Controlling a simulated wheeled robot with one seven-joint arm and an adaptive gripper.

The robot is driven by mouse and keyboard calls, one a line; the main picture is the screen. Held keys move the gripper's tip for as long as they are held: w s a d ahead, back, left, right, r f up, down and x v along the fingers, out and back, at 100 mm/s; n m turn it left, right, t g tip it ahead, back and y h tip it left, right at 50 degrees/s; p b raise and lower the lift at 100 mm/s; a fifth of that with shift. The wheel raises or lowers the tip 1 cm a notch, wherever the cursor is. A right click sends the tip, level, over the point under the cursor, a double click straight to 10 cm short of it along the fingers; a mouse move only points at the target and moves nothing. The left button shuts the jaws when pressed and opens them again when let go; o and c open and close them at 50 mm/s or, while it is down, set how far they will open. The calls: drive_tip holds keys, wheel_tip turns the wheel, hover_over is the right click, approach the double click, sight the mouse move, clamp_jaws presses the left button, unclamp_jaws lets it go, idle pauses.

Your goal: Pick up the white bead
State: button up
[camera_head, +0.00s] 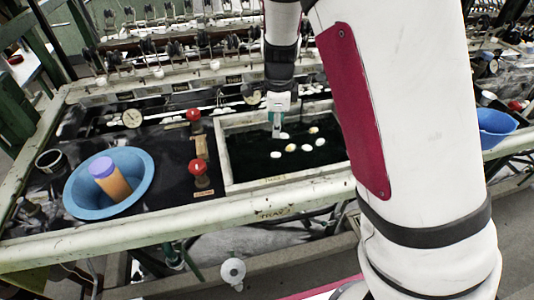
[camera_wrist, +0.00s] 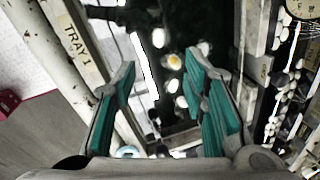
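Several white, egg-like beads lie in a dark basin (camera_head: 245,180), and I cannot tell which one is meant. In the head view, one white bead (camera_head: 276,155) lies just below my gripper and another (camera_head: 320,142) lies further right. One bead (camera_head: 313,130) has an orange patch. In the wrist view my gripper (camera_wrist: 162,64) is open, with teal pads apart and nothing held. The orange-marked bead (camera_wrist: 173,61) and white beads (camera_wrist: 158,38) show between and beyond the fingers.
The basin has a pale raised rim (camera_head: 275,182). A gauge (camera_head: 132,118) and reeling machinery lie behind. Another blue bowl (camera_head: 494,125) is at right.

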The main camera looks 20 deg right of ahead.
sight(275, 154)
drive_tip(key=f, duration=0.4)
drive_tip(key=w+f+b, duration=0.1)
drive_tip(key=f, duration=0.4)
drive_tip(key=w+f, duration=0.1)
drive_tip(key=f, duration=0.4)
drive_tip(key=shift+w+d+f+b, duration=0.1)
drive_tip(key=shift+w+d+b, duration=0.2)
drive_tip(key=shift+d, duration=0.1)
drive_tip(key=c, duration=0.7)
